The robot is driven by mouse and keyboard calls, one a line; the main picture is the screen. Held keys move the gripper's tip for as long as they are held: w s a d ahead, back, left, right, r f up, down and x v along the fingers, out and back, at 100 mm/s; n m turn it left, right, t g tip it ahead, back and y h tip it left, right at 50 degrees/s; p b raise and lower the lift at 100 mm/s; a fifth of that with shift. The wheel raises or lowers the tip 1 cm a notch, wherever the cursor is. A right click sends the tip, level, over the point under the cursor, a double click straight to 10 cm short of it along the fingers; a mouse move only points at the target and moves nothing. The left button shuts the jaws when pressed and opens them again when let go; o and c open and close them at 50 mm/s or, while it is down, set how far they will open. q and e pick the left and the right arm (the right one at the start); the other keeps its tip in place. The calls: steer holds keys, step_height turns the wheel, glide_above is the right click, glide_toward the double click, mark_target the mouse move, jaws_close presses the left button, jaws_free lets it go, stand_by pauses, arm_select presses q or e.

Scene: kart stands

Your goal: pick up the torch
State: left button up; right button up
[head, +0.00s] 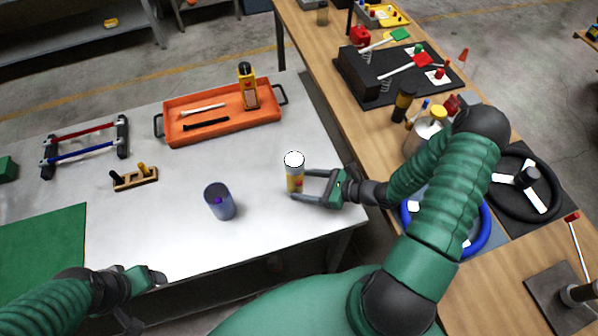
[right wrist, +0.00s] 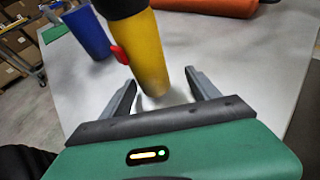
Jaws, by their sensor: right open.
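In the right wrist view the torch (right wrist: 145,50) shows a yellow barrel, a black head and a red switch. My right gripper (head: 299,185) is open, low over the table, with its fingertips at either side of the torch's lower body. In the right wrist view its fingers (right wrist: 158,82) are apart and the torch is not clamped. My left gripper (head: 148,298) is at the table's front left, open and empty.
A blue-purple cup (head: 220,202) stands left of the torch. An orange tray (head: 170,118) holding a yellow bottle and thin tools lies behind. A small peg block (head: 135,180) and a rack (head: 85,141) stand left. A wooden bench (head: 318,62) with steering wheels runs along the right.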

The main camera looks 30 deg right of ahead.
mark_target(295, 186)
steer(key=a, duration=0.1)
steer(key=w+a, duration=0.1)
steer(key=w, duration=0.1)
steer(key=shift+a+f, duration=0.25)
steer(key=shift+a, duration=0.4)
steer(key=shift+c, duration=0.8)
steer(key=shift+s, duration=0.1)
steer(key=shift+c, duration=1.3)
steer(key=shift+d+f, duration=0.1)
steer(key=shift+d, duration=0.55)
steer(key=c, duration=0.7)
steer(key=shift+s, duration=0.1)
steer(key=shift+c, duration=1.2)
steer(key=shift+a, duration=0.1)
jaws_close()
steer(key=shift+a, duration=0.3)
arm_select(q)
steer(key=shift+a, duration=0.85)
